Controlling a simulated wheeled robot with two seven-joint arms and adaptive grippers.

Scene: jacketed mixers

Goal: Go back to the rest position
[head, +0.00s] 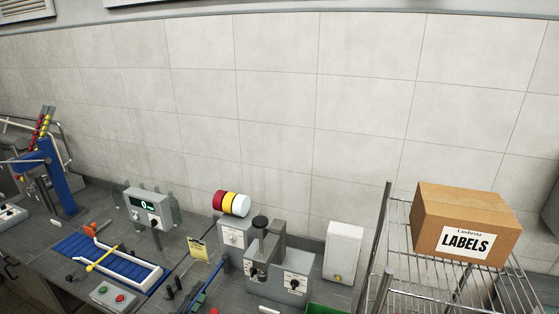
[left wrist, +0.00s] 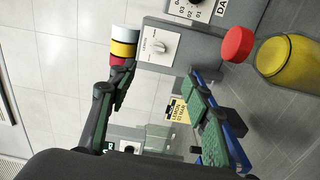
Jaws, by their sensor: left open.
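My left gripper (left wrist: 158,72) is open, its two dark, green-padded fingers spread apart in the left wrist view. Nothing is held between the fingers; a yellow card (left wrist: 179,111) shows in the gap behind them. A blue part shows along the right-hand finger. In the head view I cannot clearly separate this gripper from the dark and blue parts at the bottom middle. My right gripper is in neither view.
A grey dial box (head: 236,236) carries a red, yellow and white lamp (head: 231,204). A grey machine (head: 280,282), white box (head: 343,252), blue-bedded tray (head: 85,247) and display unit (head: 148,206) crowd the bench. A labels carton (head: 440,210) sits on a wire rack at right.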

